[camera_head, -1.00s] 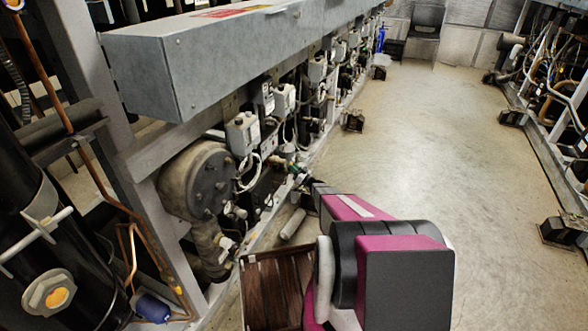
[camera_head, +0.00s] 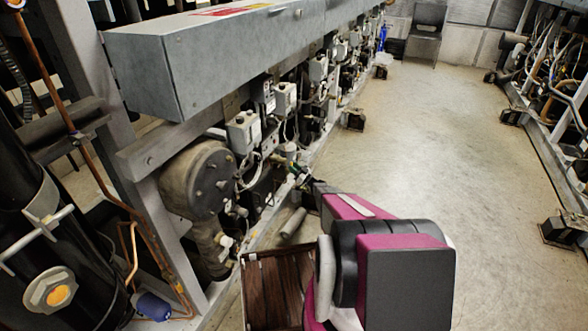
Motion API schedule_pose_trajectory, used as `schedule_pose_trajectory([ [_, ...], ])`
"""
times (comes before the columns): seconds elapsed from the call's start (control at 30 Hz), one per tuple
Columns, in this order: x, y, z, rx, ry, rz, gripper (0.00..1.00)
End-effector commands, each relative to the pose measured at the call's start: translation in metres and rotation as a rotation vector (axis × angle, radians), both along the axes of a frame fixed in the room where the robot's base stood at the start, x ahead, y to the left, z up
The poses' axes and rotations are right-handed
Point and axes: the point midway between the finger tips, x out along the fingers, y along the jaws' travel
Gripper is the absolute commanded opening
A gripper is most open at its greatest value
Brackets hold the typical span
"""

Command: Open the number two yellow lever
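My arm's dark end with my gripper (camera_head: 301,179) reaches in among the pipes and fittings of the compressor rack, right of the round bolted compressor head (camera_head: 207,180). The fingers are small and dark against the dark fittings, so I cannot tell whether they are open or shut, or touching anything. I cannot make out the number two yellow lever clearly. A small pale fitting (camera_head: 289,148) is just above and left of my gripper.
A grey metal duct (camera_head: 215,55) runs above the compressors. Grey control boxes (camera_head: 243,132) line the rack below it. A grey cylinder (camera_head: 293,223) lies by the rack's base. The concrete aisle (camera_head: 440,140) to the right is clear, with another rack beyond.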

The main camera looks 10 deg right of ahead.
Motion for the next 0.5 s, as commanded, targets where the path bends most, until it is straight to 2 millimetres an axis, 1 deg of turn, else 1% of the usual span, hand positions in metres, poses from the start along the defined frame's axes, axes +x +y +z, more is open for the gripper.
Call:
schedule_pose_trajectory([
  [0.27,0.0,-0.001,0.0,0.001,0.001,-0.001,0.28],
  [0.37,-0.004,-0.005,-0.002,0.001,0.001,-0.001,0.28],
  [0.5,-0.015,-0.015,-0.008,0.002,0.001,-0.002,0.28],
])
